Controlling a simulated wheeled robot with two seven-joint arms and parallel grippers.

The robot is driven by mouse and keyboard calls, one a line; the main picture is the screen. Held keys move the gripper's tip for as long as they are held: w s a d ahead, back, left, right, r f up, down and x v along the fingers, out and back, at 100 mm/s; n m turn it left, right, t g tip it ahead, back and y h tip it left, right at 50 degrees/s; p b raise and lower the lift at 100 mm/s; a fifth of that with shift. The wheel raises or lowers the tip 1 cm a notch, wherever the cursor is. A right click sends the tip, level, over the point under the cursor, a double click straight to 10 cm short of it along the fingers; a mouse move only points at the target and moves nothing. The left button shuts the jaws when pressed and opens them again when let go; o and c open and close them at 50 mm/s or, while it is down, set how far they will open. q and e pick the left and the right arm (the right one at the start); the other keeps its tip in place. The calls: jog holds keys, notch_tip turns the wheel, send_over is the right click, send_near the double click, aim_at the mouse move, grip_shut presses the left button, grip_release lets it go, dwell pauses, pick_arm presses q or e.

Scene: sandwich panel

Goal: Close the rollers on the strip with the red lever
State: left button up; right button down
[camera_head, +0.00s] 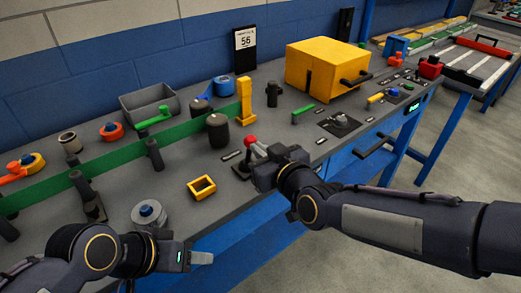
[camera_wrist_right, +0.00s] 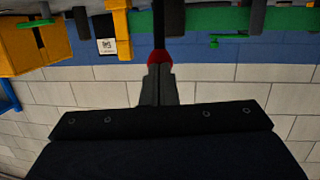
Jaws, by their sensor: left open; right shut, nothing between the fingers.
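The red lever's round knob (camera_head: 249,141) shows just beyond the fingertips of my right gripper (camera_head: 257,158) in the head view. In the right wrist view the red knob (camera_wrist_right: 159,57) sits at the tips of my shut right gripper (camera_wrist_right: 158,70), with its dark shaft above it; I cannot tell whether they touch. The green strip (camera_head: 115,158) runs across the bench from the left. A dark roller (camera_head: 218,131) stands beside the strip near the yellow post. My left gripper (camera_head: 203,258) is open and empty at the bench's front edge.
A yellow open block (camera_head: 202,187) and a grey round spool (camera_head: 148,214) lie between my grippers. A yellow housing (camera_head: 327,68) stands at the back right. A grey bin (camera_head: 149,105) and a yellow post (camera_head: 245,98) stand behind the strip.

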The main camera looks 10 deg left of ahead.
aim_at(250, 140)
jog(key=w+a+r+g+h+p, duration=0.1)
jog(key=p, duration=0.4)
jog(key=a+r+h+p, duration=0.1)
jog(key=p, duration=0.4)
jog(key=shift+w+a+r+g+p, duration=0.15)
jog(key=shift+w+r+g+p, duration=0.05)
jog(key=shift+w+g+p, duration=0.2)
jog(key=p, duration=0.2)
jog(key=shift+w+a+g+h+p, duration=0.25)
jog(key=shift+a+g+h+p, duration=0.1)
jog(key=shift+a+g+h, duration=0.05)
jog(key=shift+f, duration=0.45)
jog(key=shift+b, duration=0.3)
jog(key=shift+r, duration=0.1)
jog(key=shift+r+p, duration=0.65)
jog(key=shift+r, duration=0.1)
